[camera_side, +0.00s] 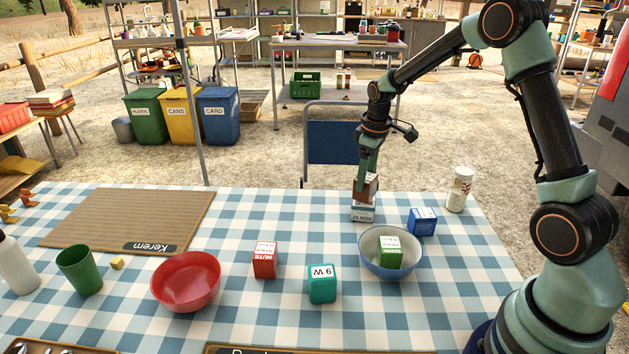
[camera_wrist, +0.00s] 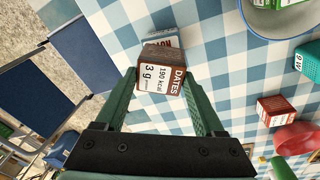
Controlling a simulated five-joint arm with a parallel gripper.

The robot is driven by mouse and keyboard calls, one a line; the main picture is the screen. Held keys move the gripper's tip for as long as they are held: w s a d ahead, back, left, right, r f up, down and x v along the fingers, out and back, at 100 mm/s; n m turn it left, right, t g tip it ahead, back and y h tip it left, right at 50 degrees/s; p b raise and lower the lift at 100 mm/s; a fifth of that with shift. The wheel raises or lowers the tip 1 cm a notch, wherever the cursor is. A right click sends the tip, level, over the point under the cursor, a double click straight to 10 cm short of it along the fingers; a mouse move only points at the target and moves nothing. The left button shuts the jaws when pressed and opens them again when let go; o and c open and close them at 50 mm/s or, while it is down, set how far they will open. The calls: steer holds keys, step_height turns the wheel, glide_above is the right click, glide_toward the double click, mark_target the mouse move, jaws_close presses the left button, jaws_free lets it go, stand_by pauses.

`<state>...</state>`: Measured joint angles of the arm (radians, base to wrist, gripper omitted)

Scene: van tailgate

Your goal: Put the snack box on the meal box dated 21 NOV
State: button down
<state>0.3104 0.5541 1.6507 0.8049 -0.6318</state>
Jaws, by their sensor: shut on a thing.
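My gripper (camera_side: 366,190) is shut on a brown snack box (camera_side: 370,188), pointing down at the back right of the table. In the wrist view the snack box (camera_wrist: 160,78) sits between the fingers (camera_wrist: 163,85) and reads DATES, 190 kcal, 3 g. Directly below it stands a pale grey-white meal box (camera_side: 362,213) with a date label; NOV is readable, the number is hard to read. In the wrist view that meal box (camera_wrist: 163,38) is mostly hidden behind the snack box. I cannot tell whether the two touch.
A blue box (camera_side: 422,222), a bowl (camera_side: 366,262) with a green box (camera_side: 389,252) inside, and a white jar (camera_side: 459,190) stand nearby. A red NUTS box (camera_side: 265,259), a teal box (camera_side: 322,284) and a red bowl (camera_side: 185,283) are nearer the front. Cloth left of the meal box is clear.

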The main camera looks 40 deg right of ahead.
steer(key=shift+f, duration=0.5)
steer(key=shift+f, duration=0.15)
jaws_free()
